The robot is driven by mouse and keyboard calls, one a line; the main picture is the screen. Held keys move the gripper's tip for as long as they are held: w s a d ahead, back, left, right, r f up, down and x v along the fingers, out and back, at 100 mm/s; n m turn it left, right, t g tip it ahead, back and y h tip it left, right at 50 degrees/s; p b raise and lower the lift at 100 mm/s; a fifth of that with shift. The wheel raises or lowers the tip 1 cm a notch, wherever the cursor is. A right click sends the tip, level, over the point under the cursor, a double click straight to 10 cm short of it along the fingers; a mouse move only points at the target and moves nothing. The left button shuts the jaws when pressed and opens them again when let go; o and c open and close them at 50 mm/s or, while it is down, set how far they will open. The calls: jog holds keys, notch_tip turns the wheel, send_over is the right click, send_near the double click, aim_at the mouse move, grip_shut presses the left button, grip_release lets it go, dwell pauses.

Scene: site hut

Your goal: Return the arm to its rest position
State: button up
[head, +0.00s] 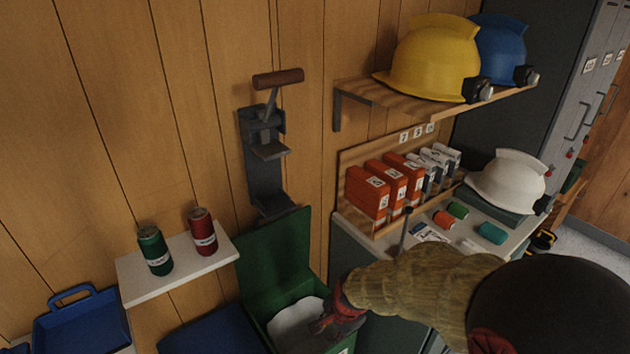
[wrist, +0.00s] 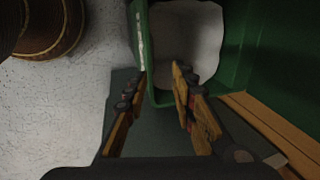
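My arm (head: 425,285) reaches in from the lower right of the head view. My gripper (head: 335,322) is low, by the right side of an open green bin (head: 275,252) with a whitish lining or content (head: 295,318). In the wrist view my gripper (wrist: 158,82) has its two fingers spread apart with nothing held between them. The green bin (wrist: 243,45) lies beyond the fingertips, and its near corner shows between them. Whether the fingers touch the bin, I cannot tell.
A small shelf (head: 180,268) holds green and red cans. A can crusher (head: 265,160) hangs on the wall. The cabinet counter (head: 405,232) bears boxes and a white helmet (head: 508,180); yellow and blue helmets sit above. A brown round container (wrist: 50,25) stands on the floor.

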jog(key=s+d+r+n+g, duration=0.2)
jog(key=s+d+r+n, duration=0.1)
jog(key=s+n, duration=0.5)
jog(key=s+d+r+n+t, duration=0.1)
jog(key=s+d+r, duration=0.2)
jog(key=r, duration=0.4)
jog(key=s+d+r+n+t+h, duration=0.1)
jog(key=s+d+r, duration=0.3)
jog(key=r, duration=0.4)
jog(key=s+d+r+n+t, duration=0.1)
jog(key=s+d+r+t, duration=0.1)
jog(key=r, duration=0.5)
jog(key=shift+s+d+r+t+h, duration=0.3)
jog(key=shift+s+d+t, duration=0.1)
jog(key=shift+s+d, duration=0.3)
